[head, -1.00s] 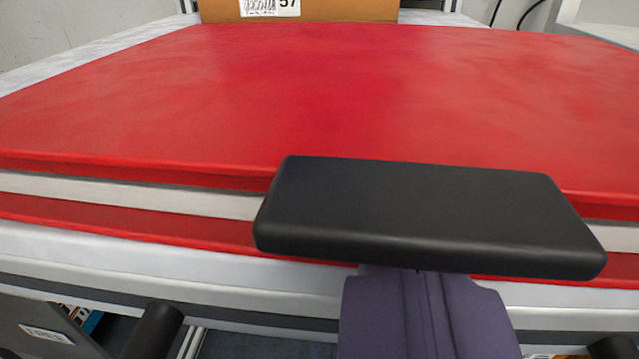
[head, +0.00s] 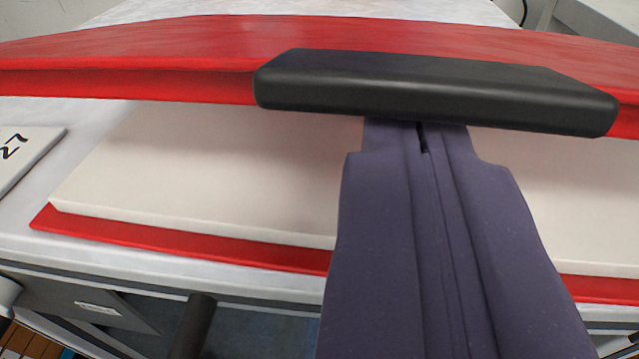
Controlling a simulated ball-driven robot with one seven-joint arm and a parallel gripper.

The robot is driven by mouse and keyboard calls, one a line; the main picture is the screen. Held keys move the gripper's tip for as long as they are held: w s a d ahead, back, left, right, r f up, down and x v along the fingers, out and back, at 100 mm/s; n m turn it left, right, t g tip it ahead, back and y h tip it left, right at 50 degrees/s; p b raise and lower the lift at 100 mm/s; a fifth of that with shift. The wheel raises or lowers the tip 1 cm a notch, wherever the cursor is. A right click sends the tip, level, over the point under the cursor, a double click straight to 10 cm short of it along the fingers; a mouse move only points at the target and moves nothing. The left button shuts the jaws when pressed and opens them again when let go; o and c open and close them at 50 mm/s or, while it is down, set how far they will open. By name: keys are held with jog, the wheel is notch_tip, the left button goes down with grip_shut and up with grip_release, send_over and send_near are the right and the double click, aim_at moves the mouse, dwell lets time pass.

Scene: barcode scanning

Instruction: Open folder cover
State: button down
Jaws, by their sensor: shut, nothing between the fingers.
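The red folder's upper cover (head: 170,50) is lifted at its near edge and spans the top of the head view. White pages (head: 220,170) show below it, with a gap under the raised edge. The red lower cover (head: 190,240) lies on the table, showing as a strip along the near side. My gripper (head: 437,92), a wide black body at the end of my purple arm, is shut and empty. It overlaps the raised cover's near edge in the picture. Its fingertips are hidden behind the black body, so I cannot see their contact with the cover.
A white card with dark digits (head: 25,150) lies left of the folder on the white-grey table (head: 85,135). Bare tabletop shows between them. The table's front edge runs below the folder. A pale box-like surface (head: 605,18) is at the far right.

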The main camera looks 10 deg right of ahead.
jog(key=shift+r, duration=0.2)
jog(key=shift+w+d+r+p, duration=0.1)
jog(key=shift+w+r+p, duration=0.3)
jog(key=shift+r, duration=0.6)
jog(key=shift+w+d+r+p, duration=0.2)
jog(key=shift+r+p, duration=0.35)
jog(key=shift+r, duration=0.5)
jog(key=shift+w+d+r+p, duration=0.1)
jog(key=shift+w+r+p, duration=0.35)
jog(key=shift+r, duration=0.55)
jog(key=shift+w+d+r+p, duration=0.1)
jog(key=shift+w+r+p, duration=0.1)
jog(key=shift+r, duration=0.25)
jog(key=shift+w+d+r+p, duration=0.1)
jog(key=shift+w+r+p, duration=0.1)
jog(key=shift+r, duration=0.25)
jog(key=r, duration=0.1)
jog(key=w+r+p, duration=0.1)
jog(key=w+r, duration=0.1)
jog(key=r, duration=0.1)
jog(key=shift+w+d, duration=0.2)
jog(key=shift+d, duration=0.2)
jog(key=shift+r, duration=0.1)
